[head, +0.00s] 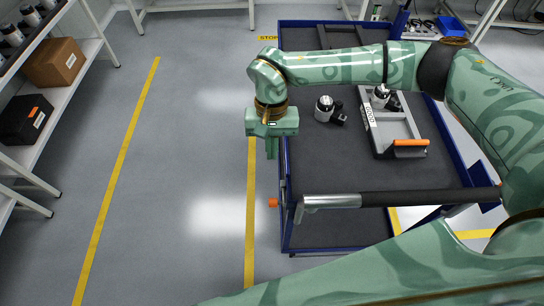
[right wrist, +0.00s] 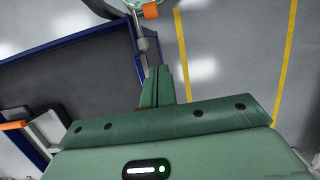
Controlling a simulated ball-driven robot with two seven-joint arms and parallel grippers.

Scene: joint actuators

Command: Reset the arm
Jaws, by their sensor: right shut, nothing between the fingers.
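My right arm reaches in from the right across the blue cart (head: 284,240) in the head view. My right gripper (head: 271,150) hangs at the cart's left edge, fingers pointing down, shut and empty. In the right wrist view its closed fingers (right wrist: 164,85) stand beside the cart's blue rim (right wrist: 70,43), with nothing between them. A white-and-black joint actuator (head: 324,108) stands on the cart's dark mat. Another actuator (head: 381,95) sits at a grey tray (head: 397,128) with an orange handle, partly under my arm in the picture. My left gripper is not in view.
Shelves at left hold a cardboard box (head: 55,63), a black box (head: 24,120) and several actuators. The grey floor between shelves and cart is clear, with yellow lines (head: 120,170).

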